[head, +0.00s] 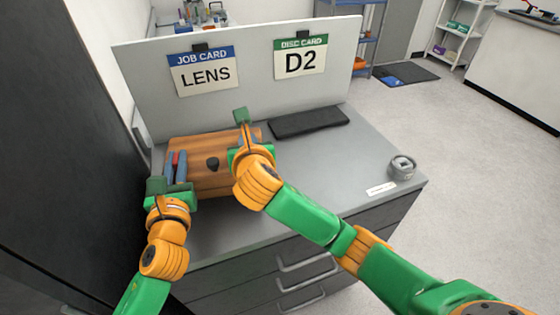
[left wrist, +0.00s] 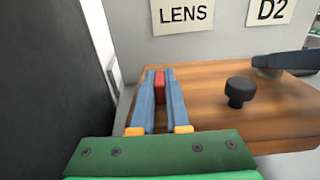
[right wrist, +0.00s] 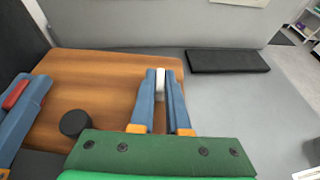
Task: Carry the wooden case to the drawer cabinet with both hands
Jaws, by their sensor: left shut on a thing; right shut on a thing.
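The wooden case (head: 203,183), brown with a black knob (head: 212,163) on its lid, is over the left part of the grey drawer cabinet top (head: 318,172). My left gripper (head: 177,166) is at its left end; its blue fingers are shut on a red grip (left wrist: 159,88). My right gripper (right wrist: 161,88) is at its right end, shut on a white grip (right wrist: 160,82). In the head view its fingers are mostly hidden by its own hand. The case looks level. I cannot tell whether it touches the top.
A dark flat pad (head: 308,122) lies behind and right of the case. A grey round item (head: 402,167) and a white label (head: 381,189) are at the right edge. A grey panel with LENS (head: 206,72) and D2 (head: 300,60) cards stands behind. A dark wall (head: 60,150) is close on the left.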

